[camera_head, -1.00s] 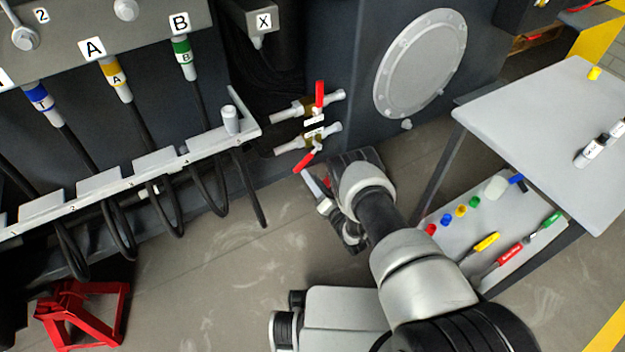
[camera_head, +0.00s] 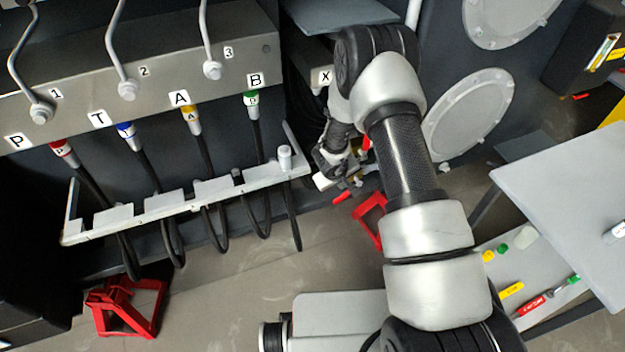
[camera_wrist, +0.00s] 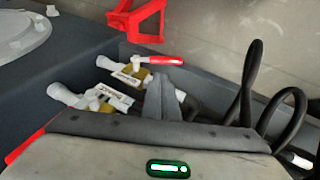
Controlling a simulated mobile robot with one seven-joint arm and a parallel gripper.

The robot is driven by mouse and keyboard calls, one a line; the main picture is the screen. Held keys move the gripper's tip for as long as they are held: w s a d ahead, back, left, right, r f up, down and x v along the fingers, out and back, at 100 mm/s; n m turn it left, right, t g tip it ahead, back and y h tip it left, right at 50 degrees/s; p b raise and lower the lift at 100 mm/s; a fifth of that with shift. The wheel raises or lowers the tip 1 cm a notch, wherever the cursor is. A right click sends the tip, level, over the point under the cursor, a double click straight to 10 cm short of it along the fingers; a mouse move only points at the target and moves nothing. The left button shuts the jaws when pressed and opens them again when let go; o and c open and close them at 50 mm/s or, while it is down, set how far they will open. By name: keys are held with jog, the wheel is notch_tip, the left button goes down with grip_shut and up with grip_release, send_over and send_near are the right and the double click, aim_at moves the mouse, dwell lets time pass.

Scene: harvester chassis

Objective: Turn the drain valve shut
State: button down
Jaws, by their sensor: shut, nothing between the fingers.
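In the wrist view two valves stand side by side on the dark chassis wall, with pale pipe ends, brass bodies and white tags too small to read. The far valve (camera_wrist: 130,76) has a red lever (camera_wrist: 153,60) pointing right. The near valve (camera_wrist: 97,98) has a red lever (camera_wrist: 24,148) at the lower left, partly hidden by my gripper. My gripper (camera_wrist: 163,84) is shut and empty, its fingertips just right of the valves; contact cannot be told. In the head view my gripper (camera_head: 330,165) and arm hide most of the valves; a red lever (camera_head: 343,196) shows below.
Black hoses (camera_wrist: 278,105) loop close to the right of my gripper. A hose rack (camera_head: 185,200) stands left in the head view. Red stands (camera_head: 125,305) (camera_head: 370,222) are on the floor. A grey table (camera_head: 570,180) is at right. Open floor lies between.

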jog(key=a+m+y, duration=0.1)
jog(key=a+m, duration=0.1)
jog(key=a, duration=0.2)
jog(key=b, duration=0.4)
send_near(338, 197)
jog(key=a+x, duration=0.1)
jog(key=x, duration=0.4)
jog(key=shift+w+d+f+g, duration=0.2)
jog(key=shift+w+d+g, duration=0.1)
jog(key=shift+d, duration=0.3)
jog(key=shift+b, duration=0.3)
